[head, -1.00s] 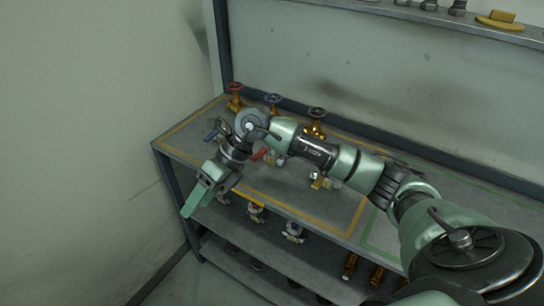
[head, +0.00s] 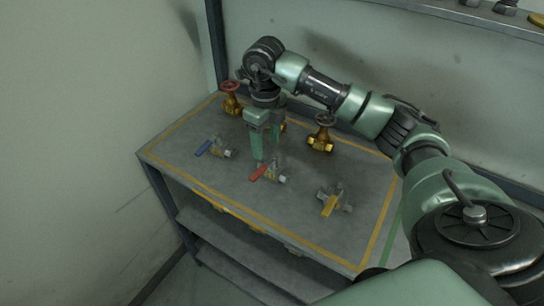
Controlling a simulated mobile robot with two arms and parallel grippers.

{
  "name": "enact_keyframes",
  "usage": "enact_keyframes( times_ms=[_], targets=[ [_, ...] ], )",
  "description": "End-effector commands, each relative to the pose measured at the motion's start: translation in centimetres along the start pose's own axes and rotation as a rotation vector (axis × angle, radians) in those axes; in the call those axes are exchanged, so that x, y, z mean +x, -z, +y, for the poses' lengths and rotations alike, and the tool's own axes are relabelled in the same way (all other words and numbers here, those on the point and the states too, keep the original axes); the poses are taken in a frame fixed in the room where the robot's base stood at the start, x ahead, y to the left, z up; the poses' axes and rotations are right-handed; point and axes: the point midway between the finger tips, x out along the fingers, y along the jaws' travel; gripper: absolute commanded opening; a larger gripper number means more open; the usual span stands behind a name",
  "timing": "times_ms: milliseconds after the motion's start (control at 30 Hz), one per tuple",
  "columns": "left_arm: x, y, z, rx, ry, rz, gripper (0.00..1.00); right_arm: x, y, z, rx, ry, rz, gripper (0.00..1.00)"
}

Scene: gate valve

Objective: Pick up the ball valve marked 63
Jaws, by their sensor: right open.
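Three ball valves lie on the shelf top: one with a blue lever (head: 213,148), one with a red lever (head: 270,173) and one with a yellow lever (head: 334,202). No number on them is readable, so I cannot tell which is marked 63. My right gripper (head: 264,148) is open, pointing down just behind the red-lever valve. Its fingers overlap that valve's back edge in the picture; I cannot tell whether they touch it. Nothing is between the fingers that I can make out. My left gripper is out of view.
Behind stand brass gate valves, one with a red wheel (head: 231,98) and one with a dark wheel (head: 322,136); another is mostly hidden behind my gripper. Yellow tape (head: 210,188) borders the area. A wall is at left, an upper shelf (head: 470,15) at back right.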

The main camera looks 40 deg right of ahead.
Motion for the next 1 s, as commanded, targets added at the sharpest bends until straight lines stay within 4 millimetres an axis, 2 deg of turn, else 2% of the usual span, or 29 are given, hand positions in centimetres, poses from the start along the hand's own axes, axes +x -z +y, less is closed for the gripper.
enact_keyframes(
  times_ms=[133, 367, 533, 700, 967, 1000],
  targets=[
    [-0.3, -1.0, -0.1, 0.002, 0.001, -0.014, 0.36, 0.5, 0.0, 0.1, -0.001, -0.002, 0.002, 0.56],
    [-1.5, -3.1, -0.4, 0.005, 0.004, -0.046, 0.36, 3.0, 0.1, 0.1, 0.0, -0.002, 0.003, 0.56],
    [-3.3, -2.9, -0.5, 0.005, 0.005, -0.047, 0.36, 5.3, 0.1, 0.4, -0.001, -0.005, 0.005, 0.56],
    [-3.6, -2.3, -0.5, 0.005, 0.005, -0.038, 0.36, 7.5, 0.1, 0.3, 0.002, -0.003, 0.002, 0.56],
    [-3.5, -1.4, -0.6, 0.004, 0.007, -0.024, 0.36, 7.9, 0.0, 0.3, 0.001, -0.002, -0.001, 0.56],
    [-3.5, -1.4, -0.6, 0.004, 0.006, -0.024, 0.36, 7.8, 0.0, 0.3, 0.001, -0.002, -0.001, 0.45]
  ],
)
